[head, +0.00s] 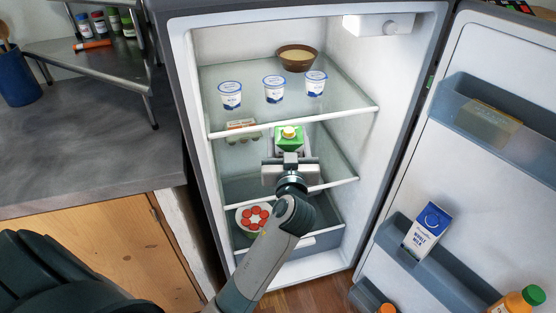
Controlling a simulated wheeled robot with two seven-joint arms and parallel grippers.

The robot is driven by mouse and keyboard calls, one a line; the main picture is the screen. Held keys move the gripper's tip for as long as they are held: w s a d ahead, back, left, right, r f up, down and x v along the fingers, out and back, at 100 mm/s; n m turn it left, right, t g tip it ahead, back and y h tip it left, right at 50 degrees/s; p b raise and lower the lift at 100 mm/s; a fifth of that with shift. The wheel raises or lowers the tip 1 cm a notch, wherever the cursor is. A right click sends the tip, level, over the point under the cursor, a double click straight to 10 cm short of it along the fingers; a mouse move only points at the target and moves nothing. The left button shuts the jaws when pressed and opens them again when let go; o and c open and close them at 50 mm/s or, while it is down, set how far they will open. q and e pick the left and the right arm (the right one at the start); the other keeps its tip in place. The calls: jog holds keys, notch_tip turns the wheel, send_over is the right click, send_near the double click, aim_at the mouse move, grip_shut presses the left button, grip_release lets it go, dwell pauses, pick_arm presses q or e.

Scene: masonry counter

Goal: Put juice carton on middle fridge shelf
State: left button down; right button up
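The juice carton (289,144), green with a yellow cap, stands upright inside the open fridge, at the height of the middle shelf (335,165). My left gripper (290,157) reaches in from the front and appears shut on the carton, with its fingers at the carton's sides. The gripper hides the carton's lower part, so I cannot tell whether its base touches the shelf. My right gripper is not in view.
Yogurt cups (274,90) and a brown bowl (297,58) stand on the top shelf. An egg box (242,130) is left of the carton. A red-topped dish (254,217) sits lower. The open door (480,170) holds a milk carton (428,230). The middle shelf's right side is clear.

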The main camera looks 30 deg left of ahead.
pick_arm(q)
notch_tip(320, 180, down, 9)
jog(key=w+a+n+g+y+b, duration=0.2)
jog(key=n+g+y+b, duration=0.1)
jog(key=b, duration=0.5)
jog(key=shift+a+f+y, duration=0.15)
jog(key=shift+a+y, duration=0.1)
jog(key=shift+y, duration=0.05)
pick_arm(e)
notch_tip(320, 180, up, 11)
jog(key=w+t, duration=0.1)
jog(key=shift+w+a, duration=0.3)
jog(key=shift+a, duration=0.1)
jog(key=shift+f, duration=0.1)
